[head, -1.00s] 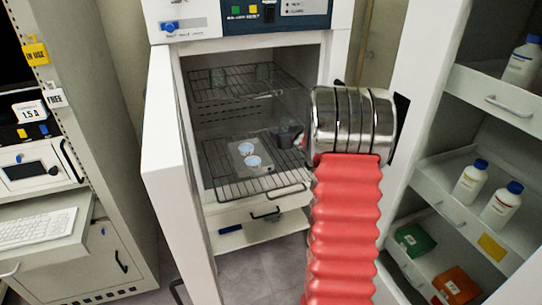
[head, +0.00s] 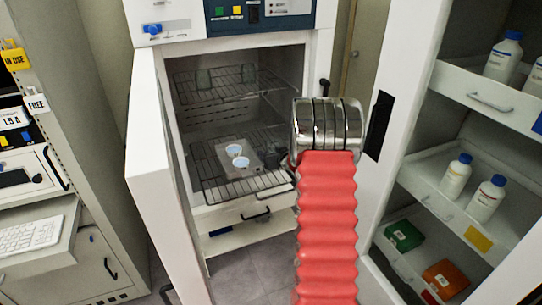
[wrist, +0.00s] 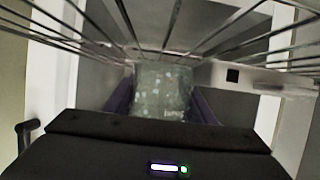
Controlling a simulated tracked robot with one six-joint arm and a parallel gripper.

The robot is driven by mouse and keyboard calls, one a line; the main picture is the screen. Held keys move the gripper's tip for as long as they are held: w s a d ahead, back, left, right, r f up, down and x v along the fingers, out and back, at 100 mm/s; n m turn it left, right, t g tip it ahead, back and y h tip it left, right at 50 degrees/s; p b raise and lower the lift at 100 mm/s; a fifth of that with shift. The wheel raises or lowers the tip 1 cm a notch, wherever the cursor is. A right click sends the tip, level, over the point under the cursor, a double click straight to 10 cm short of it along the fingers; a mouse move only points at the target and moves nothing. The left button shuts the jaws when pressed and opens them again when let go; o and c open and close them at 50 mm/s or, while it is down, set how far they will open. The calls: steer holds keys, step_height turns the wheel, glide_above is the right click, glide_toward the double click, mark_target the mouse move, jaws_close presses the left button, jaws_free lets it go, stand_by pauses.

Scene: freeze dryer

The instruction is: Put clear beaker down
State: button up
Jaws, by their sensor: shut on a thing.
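The clear beaker (wrist: 165,92) is greenish and see-through, with pale markings, in the middle of the wrist view. My gripper (wrist: 163,105) is shut on it, with purple fingers at its two sides. In the head view my gripper is mostly hidden behind my arm's metal cuff, at the right side of the open freeze dryer chamber (head: 190,125). The held beaker cannot be made out there. Wire rack bars (wrist: 165,25) pass above the beaker in the wrist view. I cannot tell whether it touches a rack.
The lower wire rack (head: 215,188) carries a grey plate with two pale-blue round items (head: 237,156). The open white door (head: 150,150) stands left. Shelves with white bottles (head: 455,175) stand right.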

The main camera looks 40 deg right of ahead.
steer(key=shift+f, duration=0.6)
steer(key=o, duration=1.1)
steer(key=shift+f, duration=0.1)
steer(key=v, duration=1.2)
steer(key=shift+a, duration=0.1)
steer(key=shift+s, duration=0.1)
